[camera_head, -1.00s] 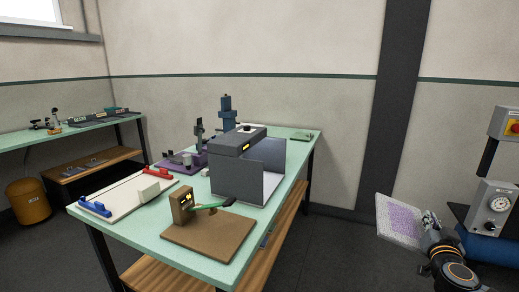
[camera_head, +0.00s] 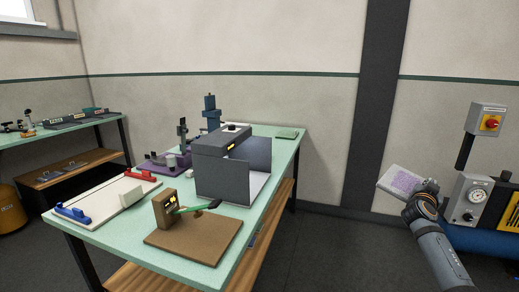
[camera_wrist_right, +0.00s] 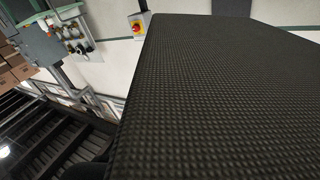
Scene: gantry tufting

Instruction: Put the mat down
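The mat (camera_head: 402,181) is a pale square with a purple pattern on its face. It is at the right of the head view, tilted and held up in the air, clear of the table. My right gripper (camera_head: 426,190) is at the mat's right edge and appears shut on it; the fingertips are mostly hidden. In the right wrist view a dark, ribbed sheet (camera_wrist_right: 220,90), apparently the mat's back, fills most of the picture. My left gripper is not in view.
A green-topped table (camera_head: 107,235) holds a grey box-like machine (camera_head: 222,160), a brown board (camera_head: 195,235) with a green-handled tool, and a white tray (camera_head: 105,203). Floor between table and mat is clear. A control post with a gauge (camera_head: 470,195) and red switch stands right, near my arm.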

